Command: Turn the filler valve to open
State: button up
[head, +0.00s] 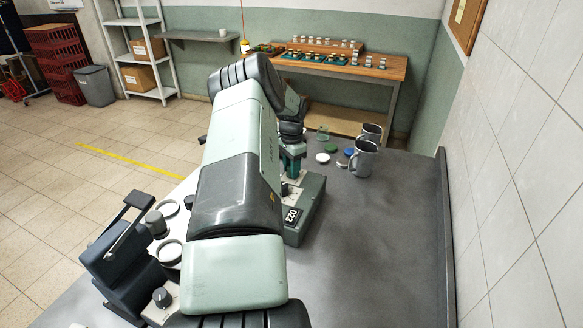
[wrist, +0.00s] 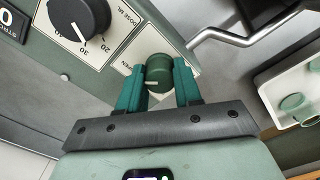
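The filler valve is a round green knob (wrist: 159,70) with a white pointer line, in the middle of the wrist view. The line points to the left of that picture.
A black dose dial (wrist: 80,18) and a bent metal rod (wrist: 235,38) lie close to the fingers. Two metal mugs (head: 363,160) and several coloured lids (head: 331,148) stand behind the machine. The grey counter (head: 385,235) is clear on the right.

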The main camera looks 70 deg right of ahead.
jog(key=o, duration=0.4)
notch_tip(320, 180, up, 11)
jog(key=shift+f, duration=0.1)
dwell(0.3)
jog(key=shift+w, duration=0.1)
dwell(0.4)
